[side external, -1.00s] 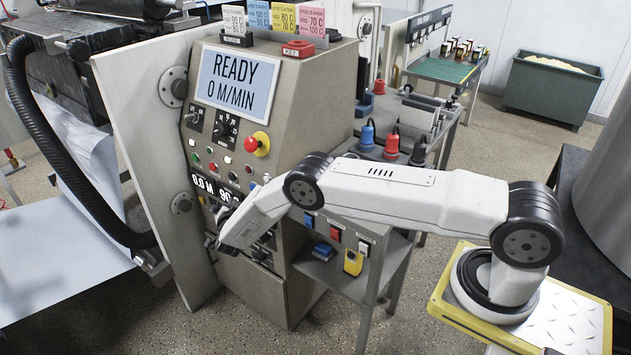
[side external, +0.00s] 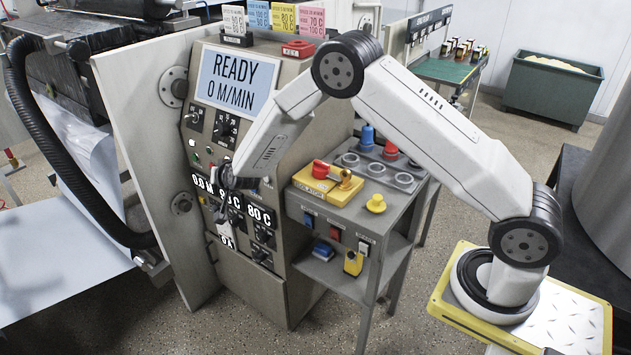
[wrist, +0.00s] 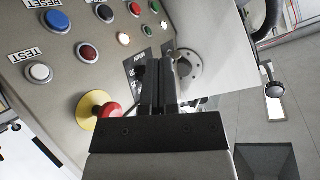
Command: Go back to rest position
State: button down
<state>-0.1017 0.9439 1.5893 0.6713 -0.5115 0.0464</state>
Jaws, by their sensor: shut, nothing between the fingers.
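My gripper (wrist: 164,75) is shut and empty. Its dark fingers lie together in the middle of the wrist view, with no item between them. In the side view the gripper end of my arm is in front of the control panel (side external: 268,215), near the row of white number displays. My elbow is raised high and my forearm slopes down to the left toward the panel. The fingertips are small and dark there, and I cannot tell whether they touch the panel. The red stop knob on its yellow base (wrist: 98,110) shows left of the fingers in the wrist view.
The screen (side external: 237,82) reads READY, 0 M/MIN. A grey cart (side external: 345,215) stands right of the panel, bearing a yellow isolator box (side external: 326,183) with a red handle. A green bin (side external: 553,88) stands at the back right. Open floor lies in front of the cart.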

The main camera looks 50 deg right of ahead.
jog(key=s+r+n+g+y, duration=0.1)
jog(key=s+r+n+g, duration=0.2)
jog(key=s, duration=1.5)
jog(key=s+d+r+n+g+y, duration=0.1)
jog(key=s+n+g, duration=0.4)
jog(key=s, duration=1.2)
notch_tip(320, 180, up, 2)
jog(key=shift+s+r+g+y, duration=0.15)
jog(key=shift+s+g+y, duration=0.25)
jog(key=shift+g+y, duration=0.15)
